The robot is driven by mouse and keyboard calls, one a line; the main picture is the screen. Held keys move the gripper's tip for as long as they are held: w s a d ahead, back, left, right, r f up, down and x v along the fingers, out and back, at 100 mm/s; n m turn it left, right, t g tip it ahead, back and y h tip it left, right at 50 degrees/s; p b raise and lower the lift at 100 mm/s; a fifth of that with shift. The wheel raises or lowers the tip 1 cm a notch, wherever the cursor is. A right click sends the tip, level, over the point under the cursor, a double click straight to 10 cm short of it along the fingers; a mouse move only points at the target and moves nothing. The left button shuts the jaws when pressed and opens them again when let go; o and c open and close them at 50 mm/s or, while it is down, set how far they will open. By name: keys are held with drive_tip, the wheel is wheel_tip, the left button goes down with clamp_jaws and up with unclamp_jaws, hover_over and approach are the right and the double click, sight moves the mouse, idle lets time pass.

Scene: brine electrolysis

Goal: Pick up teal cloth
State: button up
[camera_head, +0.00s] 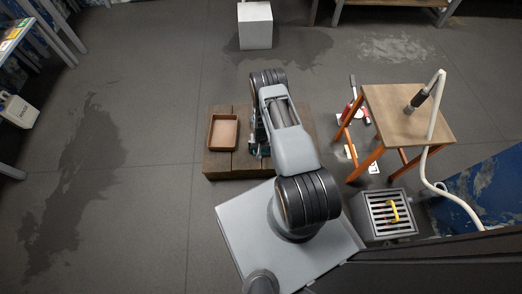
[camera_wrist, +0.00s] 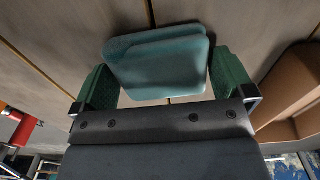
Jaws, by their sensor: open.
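The teal cloth (camera_wrist: 158,62) is a folded, rounded rectangle lying on a wooden plank surface in the wrist view. My gripper (camera_wrist: 165,85) is open, with one green-padded finger on each side of the cloth. The cloth lies between the fingers, partly beyond their tips; I cannot tell whether either finger touches it. In the head view my arm hides the cloth, and my gripper is mostly hidden over the low wooden platform (camera_head: 233,167).
A brown tray (camera_head: 223,132) sits on the platform's left part and also shows at right in the wrist view (camera_wrist: 290,90). An orange-legged stool (camera_head: 410,112) bears a hose. A grated metal box (camera_head: 388,214) stands below it. A white cube (camera_head: 255,25) stands behind. Floor at left is mostly clear.

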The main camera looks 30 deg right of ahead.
drive_tip(key=shift+f, duration=0.25)
drive_tip(key=c, duration=0.6)
drive_tip(key=shift+r, duration=0.15)
drive_tip(key=shift+c, duration=0.2)
drive_tip(key=shift+r, duration=0.3)
drive_tip(key=r, duration=0.1)
drive_tip(key=r+p, duration=0.2)
drive_tip(key=shift+d+r, duration=0.2)
drive_tip(key=shift+d, duration=0.1)
drive_tip(key=s+d+r+p, duration=0.3)
drive_tip(key=d+r, duration=0.5)
drive_tip(key=d, duration=0.5)
drive_tip(key=shift+s+r+p, duration=0.25)
drive_tip(key=shift+r+p, duration=0.1)
drive_tip(key=shift+p, duration=0.3)
